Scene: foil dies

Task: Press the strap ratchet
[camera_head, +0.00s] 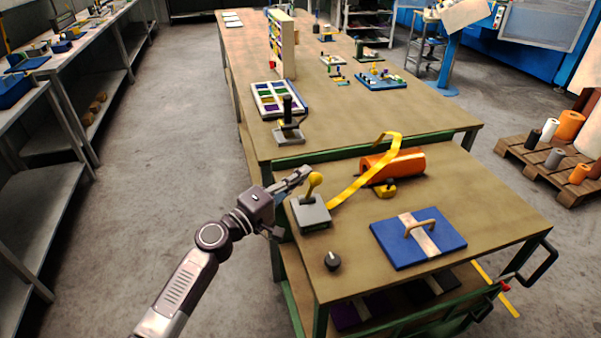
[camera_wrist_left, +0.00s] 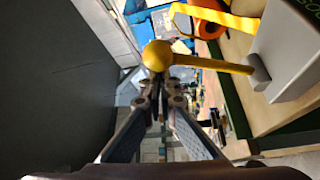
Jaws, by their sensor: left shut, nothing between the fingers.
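A yellow strap (camera_head: 361,179) runs over an orange roll (camera_head: 405,163) on the front table. A small yellow block with a dark knob (camera_head: 386,188), which looks like the strap ratchet, sits at the roll's front side. Left of it stands a grey box (camera_head: 311,215) with a yellow ball-headed lever (camera_head: 315,180). My left gripper (camera_head: 303,174) is shut and empty, with its fingertips close to the lever's ball. In the left wrist view the ball (camera_wrist_left: 157,55) appears just beyond the fingertips (camera_wrist_left: 160,88); I cannot tell whether they touch. My right gripper is out of view.
A blue board with a handle (camera_head: 420,237) and a dark knob (camera_head: 332,261) lie on the front table. Behind, a joystick (camera_head: 288,125) and a compartment tray (camera_head: 278,99) stand on the long table. Bare tabletop lies right of the roll.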

